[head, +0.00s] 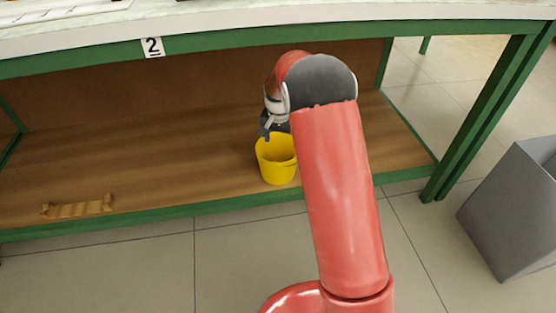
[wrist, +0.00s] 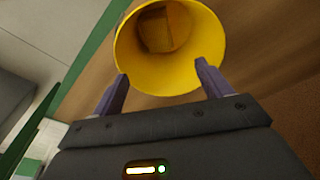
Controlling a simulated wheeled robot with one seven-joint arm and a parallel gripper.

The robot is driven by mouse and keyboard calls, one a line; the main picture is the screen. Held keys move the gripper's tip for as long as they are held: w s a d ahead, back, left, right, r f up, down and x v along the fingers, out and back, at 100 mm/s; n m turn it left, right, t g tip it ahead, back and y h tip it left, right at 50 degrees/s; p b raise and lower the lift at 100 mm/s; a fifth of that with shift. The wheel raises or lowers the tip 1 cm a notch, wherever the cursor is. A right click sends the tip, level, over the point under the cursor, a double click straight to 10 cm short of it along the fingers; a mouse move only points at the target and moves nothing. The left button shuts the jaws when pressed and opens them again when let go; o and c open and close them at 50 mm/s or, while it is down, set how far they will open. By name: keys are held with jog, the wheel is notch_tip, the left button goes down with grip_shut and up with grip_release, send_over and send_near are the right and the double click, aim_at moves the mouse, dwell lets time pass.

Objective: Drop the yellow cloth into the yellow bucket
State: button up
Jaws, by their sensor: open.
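The yellow bucket (head: 277,170) stands upright on the wooden lower shelf, near its front edge. My gripper (head: 265,134) is just above the bucket's back rim in the head view, partly hidden by my arm. In the wrist view, the open bucket (wrist: 190,80) is just beyond my gripper (wrist: 161,72), whose two fingers are spread apart with nothing between them. A squarish, darker yellow shape (wrist: 163,30) shows deep inside the bucket; I cannot tell whether it is the yellow cloth or the bucket's floor. No cloth shows anywhere else.
The wooden shelf (head: 150,165) has a green front rail, with the white worktop (head: 250,18) above it. A small wooden rack (head: 78,207) lies at the shelf's left. A grey bin (head: 512,210) stands on the floor at the right. The shelf between rack and bucket is clear.

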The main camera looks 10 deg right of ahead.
jog(key=r, duration=0.5)
jog(key=shift+s+a+r+p, duration=0.25)
jog(key=shift+s+r+p, duration=0.1)
jog(key=shift+r+p, duration=0.05)
